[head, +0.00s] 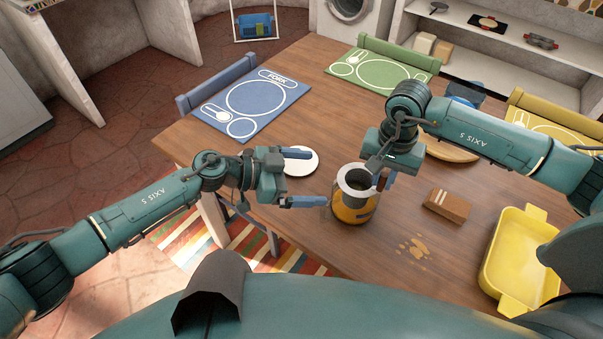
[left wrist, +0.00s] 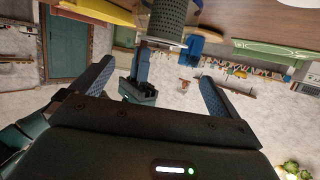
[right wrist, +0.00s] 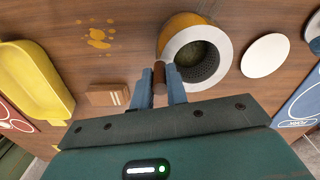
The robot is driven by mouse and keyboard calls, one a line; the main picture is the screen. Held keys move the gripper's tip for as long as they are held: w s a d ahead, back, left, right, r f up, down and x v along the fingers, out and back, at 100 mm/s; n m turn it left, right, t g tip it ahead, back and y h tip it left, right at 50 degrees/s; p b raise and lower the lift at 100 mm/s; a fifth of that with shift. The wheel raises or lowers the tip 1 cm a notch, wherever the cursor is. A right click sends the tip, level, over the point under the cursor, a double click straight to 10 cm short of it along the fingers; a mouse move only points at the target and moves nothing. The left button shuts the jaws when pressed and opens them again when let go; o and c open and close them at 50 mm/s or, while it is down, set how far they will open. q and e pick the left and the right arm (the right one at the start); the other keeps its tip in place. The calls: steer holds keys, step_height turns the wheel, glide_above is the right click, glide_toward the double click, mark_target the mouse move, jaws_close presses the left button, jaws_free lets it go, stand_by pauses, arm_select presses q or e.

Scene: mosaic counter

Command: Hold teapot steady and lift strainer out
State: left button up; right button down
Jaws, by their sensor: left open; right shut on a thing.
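The teapot (head: 350,212), a round orange-yellow vessel, stands on the wooden table; its body is partly hidden under the strainer. The strainer (head: 358,179) is a dark mesh cup with a wide pale rim and a brown handle (right wrist: 160,75). In the left wrist view the mesh wall (left wrist: 167,18) shows, so the strainer is raised at least partly out of the teapot. My right gripper (head: 386,180) is shut on the handle, at the strainer's right. My left gripper (head: 308,178) is open and empty, left of the teapot, its fingers pointing towards it, apart from it.
A white disc (head: 301,161) lies behind my left gripper. A brown block (head: 447,205), an orange stain (head: 412,248) and a yellow tray (head: 488,272) are to the right. A round wooden board (head: 452,150) sits behind my right arm. Blue (head: 232,122) and green (head: 345,72) placemats lie farther back.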

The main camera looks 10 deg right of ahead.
arm_select(q)
glide_toward(371, 183)
steer(key=shift+y, duration=0.4)
steer(key=x, duration=0.4)
steer(key=shift+d+r, duration=0.25)
steer(key=shift+d, duration=0.05)
steer(key=shift+c, duration=0.4)
steer(key=c, duration=1.1)
steer(key=o, duration=1.2)
steer(key=shift+c, duration=0.7)
steer(key=c, duration=0.6)
